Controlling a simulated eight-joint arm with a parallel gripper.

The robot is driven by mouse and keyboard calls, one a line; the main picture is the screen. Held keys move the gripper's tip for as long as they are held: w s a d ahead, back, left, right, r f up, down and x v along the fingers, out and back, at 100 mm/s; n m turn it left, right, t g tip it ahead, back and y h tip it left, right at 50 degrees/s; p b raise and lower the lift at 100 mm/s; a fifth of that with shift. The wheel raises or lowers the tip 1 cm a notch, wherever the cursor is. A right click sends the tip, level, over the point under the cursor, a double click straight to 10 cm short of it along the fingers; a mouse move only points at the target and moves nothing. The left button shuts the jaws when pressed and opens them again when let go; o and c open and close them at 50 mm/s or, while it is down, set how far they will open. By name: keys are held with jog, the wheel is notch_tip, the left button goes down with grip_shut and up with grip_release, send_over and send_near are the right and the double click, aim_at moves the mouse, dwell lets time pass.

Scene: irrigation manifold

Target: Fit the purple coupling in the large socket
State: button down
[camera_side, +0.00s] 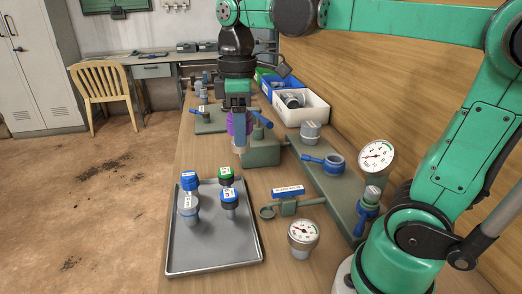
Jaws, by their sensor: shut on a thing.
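My gripper (237,106) points down near the middle of the bench, shut on the purple coupling (236,123). The purple body shows on both sides of the fingers, and a grey finger or part covers its middle. The coupling is beside the left end of a green block (262,153); I cannot tell if they touch. I cannot tell which opening is the large socket.
A grey tray (212,252) with several blue- and green-capped fittings (227,194) stands at front left. A pressure gauge (303,235) stands right of it; a larger gauge (376,156) rises at right. White (313,110) and blue bins stand behind. A wooden wall borders the right.

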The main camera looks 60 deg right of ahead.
jog(key=shift+s+d+f+m, duration=1.25)
jog(key=shift+s+d+f, duration=0.45)
jog(key=shift+d, duration=2.55)
jog(key=shift+s+d+f+m, duration=1.2)
jog(key=shift+s+d+f, duration=0.45)
jog(key=shift+d, duration=2.6)
jog(key=shift+s+d+f+m, duration=1.25)
jog(key=shift+s+d+f, duration=0.45)
jog(key=shift+d, duration=2.55)
jog(key=shift+w+f, duration=0.1)
jog(key=shift+f, duration=0.75)
jog(key=shift+f, duration=0.3)
jog(key=shift+f, duration=0.2)
jog(key=shift+f, duration=0.4)
jog(key=shift+f, duration=0.35)
